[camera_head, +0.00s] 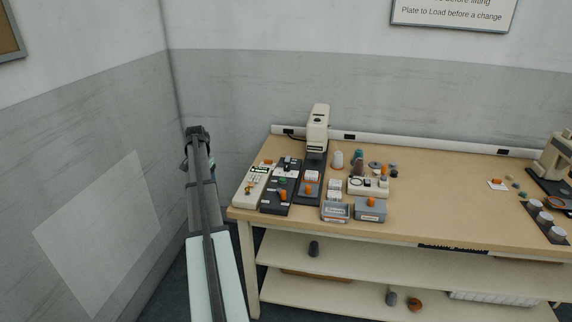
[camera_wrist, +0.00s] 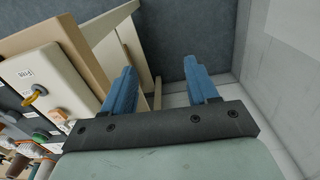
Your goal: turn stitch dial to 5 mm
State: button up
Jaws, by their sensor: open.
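My gripper (camera_wrist: 159,66) shows in the wrist view with its two blue fingers apart and nothing between them. It is off the left end of the bench, over the floor side, clear of the controls. A cream control panel (camera_head: 250,187) with small knobs lies at the bench's left end. A dark control panel (camera_head: 278,191) with a green knob and an orange knob (camera_head: 283,195) lies beside it. In the wrist view a cream panel (camera_wrist: 57,72) with an orange-yellow knob (camera_wrist: 38,94) is at the left. I cannot tell which knob is the stitch dial; markings are too small.
A tall cream machine (camera_head: 318,128) stands behind the panels. Grey bins (camera_head: 370,210), thread spools (camera_head: 337,160) and a small cream box (camera_head: 377,187) are to the right. The wooden bench top (camera_head: 440,205) is clear in the middle. A wall is close on the left.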

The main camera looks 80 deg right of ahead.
jog(key=s+d+r+m, duration=0.2)
jog(key=s+d+r, duration=0.2)
jog(key=s+d, duration=0.35)
jog(key=s+d+r+m, duration=0.2)
jog(key=s+d+r, duration=0.2)
jog(key=s+d, duration=0.3)
jog(key=m, duration=0.3)
send_near(287, 166)
jog(key=f, duration=0.8)
jog(key=shift+d+f, duration=0.2)
jog(key=shift+f, duration=0.15)
jog(key=c, duration=1)
jog(key=shift+n, duration=0.3)
jog(key=shift+c, duration=0.2)
